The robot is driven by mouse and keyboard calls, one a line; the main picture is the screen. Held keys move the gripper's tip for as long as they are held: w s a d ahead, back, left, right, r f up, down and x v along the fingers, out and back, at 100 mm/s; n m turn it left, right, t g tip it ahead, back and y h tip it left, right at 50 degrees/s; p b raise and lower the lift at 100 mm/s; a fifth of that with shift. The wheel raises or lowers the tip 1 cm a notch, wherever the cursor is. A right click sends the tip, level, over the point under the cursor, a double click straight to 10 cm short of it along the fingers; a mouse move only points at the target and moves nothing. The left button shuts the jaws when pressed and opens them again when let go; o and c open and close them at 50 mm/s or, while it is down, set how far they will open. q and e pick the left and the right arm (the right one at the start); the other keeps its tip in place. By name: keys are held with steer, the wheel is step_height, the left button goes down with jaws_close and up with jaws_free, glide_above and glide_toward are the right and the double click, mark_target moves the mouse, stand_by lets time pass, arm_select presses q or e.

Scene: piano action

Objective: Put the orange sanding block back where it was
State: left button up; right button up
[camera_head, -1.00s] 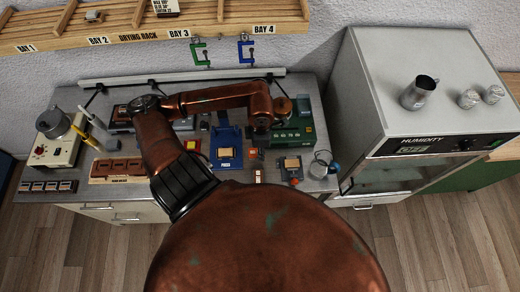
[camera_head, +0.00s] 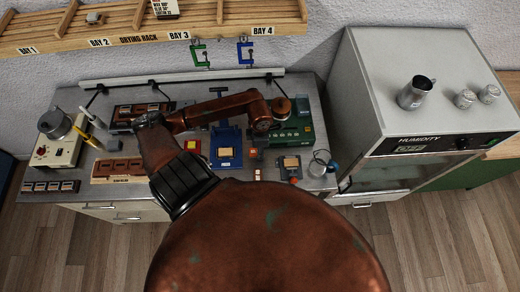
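A small orange-red block (camera_head: 253,153) lies on the bench just right of the blue press (camera_head: 226,150); it is too small to tell whether it is the sanding block. One copper arm of mine, which looks like the left, reaches over the bench from the bottom middle, bends at the left and runs right. Its wrist end (camera_head: 261,126) hangs between the blue press and the green machine (camera_head: 292,128). The fingers are hidden or too small to make out, and I cannot tell whether they hold anything. No other gripper shows.
A wooden drying rack (camera_head: 130,39) with bay labels runs along the wall. A humidity cabinet (camera_head: 440,150) stands at the right. Wooden trays (camera_head: 118,170), a small device (camera_head: 291,168) and a clear jar (camera_head: 319,165) crowd the bench.

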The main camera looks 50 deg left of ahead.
arm_select(q)
steer(key=o, duration=1)
steer(key=shift+f, duration=0.1)
step_height(320, 180, up, 12)
steer(key=shift+r+b, duration=0.15)
steer(key=shift+b, duration=0.6)
